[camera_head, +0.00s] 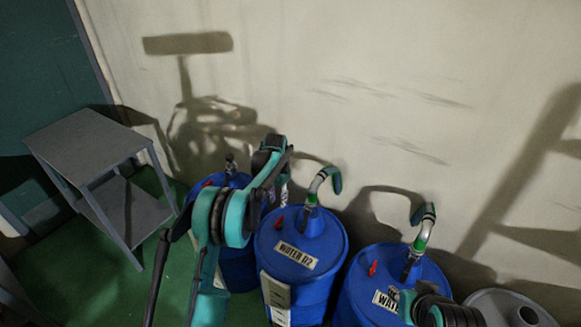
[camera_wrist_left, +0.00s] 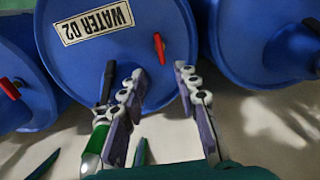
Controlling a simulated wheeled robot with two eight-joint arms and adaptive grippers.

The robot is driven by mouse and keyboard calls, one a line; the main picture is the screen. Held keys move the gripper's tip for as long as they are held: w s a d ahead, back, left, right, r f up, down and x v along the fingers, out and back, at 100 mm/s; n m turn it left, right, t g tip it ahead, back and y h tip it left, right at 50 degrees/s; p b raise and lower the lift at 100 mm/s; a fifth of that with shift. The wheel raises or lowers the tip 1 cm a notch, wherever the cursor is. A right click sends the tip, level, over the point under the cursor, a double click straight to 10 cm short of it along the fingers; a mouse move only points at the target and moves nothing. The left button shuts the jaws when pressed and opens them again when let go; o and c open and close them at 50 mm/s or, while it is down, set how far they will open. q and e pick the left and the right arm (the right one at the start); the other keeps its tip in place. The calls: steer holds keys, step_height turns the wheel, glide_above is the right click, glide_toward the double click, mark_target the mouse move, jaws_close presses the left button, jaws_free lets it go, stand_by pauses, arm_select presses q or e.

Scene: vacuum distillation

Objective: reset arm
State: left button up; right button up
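My left arm reaches up from the lower left in the head view. Its gripper (camera_head: 284,190) hangs near the left side of the blue WATER 02 barrel (camera_head: 318,262) and is partly hidden by the wrist. In the left wrist view the gripper (camera_wrist_left: 158,76) is open, with two separated fingers and nothing between them. The fingers are over the edge of the WATER 02 barrel (camera_wrist_left: 140,50). A green and silver tap (camera_wrist_left: 96,140) is close beside the left finger; I cannot tell whether they touch. My right gripper is not seen; part of my right arm shows at bottom right.
A blue barrel (camera_head: 238,270) stands left and another (camera_head: 375,318) right, both with pump taps. A grey shelf table (camera_head: 85,140) stands left, and a grey round lid (camera_head: 490,305) is at bottom right. A pale wall (camera_head: 330,70) is close behind. Green floor shows at left.

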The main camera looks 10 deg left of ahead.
arm_select(q)
steer(key=s+d+r+n+t, duration=0.2)
steer(key=s+r+t, duration=0.2)
steer(key=s+r, duration=1.45)
steer(key=s+f+n+t, duration=0.2)
steer(key=s+t, duration=0.1)
steer(key=s, duration=1.5)
steer(key=shift+s+d, duration=0.3)
steer(key=shift+d, duration=0.05)
